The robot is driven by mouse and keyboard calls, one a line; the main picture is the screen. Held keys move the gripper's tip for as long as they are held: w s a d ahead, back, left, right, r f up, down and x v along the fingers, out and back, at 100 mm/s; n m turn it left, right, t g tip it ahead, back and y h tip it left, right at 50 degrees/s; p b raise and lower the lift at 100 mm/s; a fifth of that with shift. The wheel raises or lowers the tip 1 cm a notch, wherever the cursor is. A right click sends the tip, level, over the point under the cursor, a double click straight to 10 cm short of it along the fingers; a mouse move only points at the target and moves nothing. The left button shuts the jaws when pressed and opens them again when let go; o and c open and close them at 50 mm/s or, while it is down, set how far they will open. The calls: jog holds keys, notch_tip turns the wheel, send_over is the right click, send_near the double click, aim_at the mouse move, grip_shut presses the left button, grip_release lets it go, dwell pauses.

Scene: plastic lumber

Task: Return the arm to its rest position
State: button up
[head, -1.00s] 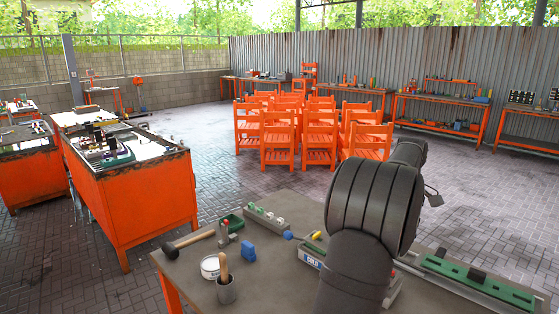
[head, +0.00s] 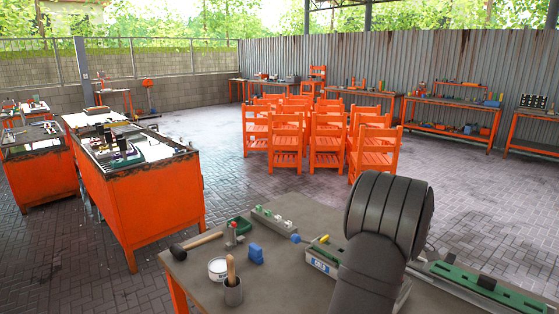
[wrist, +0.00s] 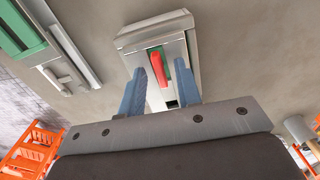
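My gripper (wrist: 160,68) shows in the wrist view with its two blue fingers spread apart. A grey metal fixture (wrist: 126,40) with a red piece (wrist: 158,68) and green parts lies below, in line with the gap between the fingers. The fingers look clear of the red piece, and nothing is seen held. In the head view my arm rises over the right part of the grey workbench (head: 205,262); the gripper itself is hidden there.
A long green-topped rail (head: 485,283) lies right of my arm. Orange chairs (head: 285,140) stand beyond.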

jog(key=shift+r, duration=0.1)
notch_tip(320, 180, up, 17)
notch_tip(320, 180, down, 17)
jog(key=shift+f, duration=0.2)
jog(key=m, duration=0.4)
jog(key=shift+r+m, duration=0.15)
jog(key=shift+m, duration=0.25)
jog(key=m, duration=0.5)
dwell(0.4)
jog(key=shift+m, duration=0.3)
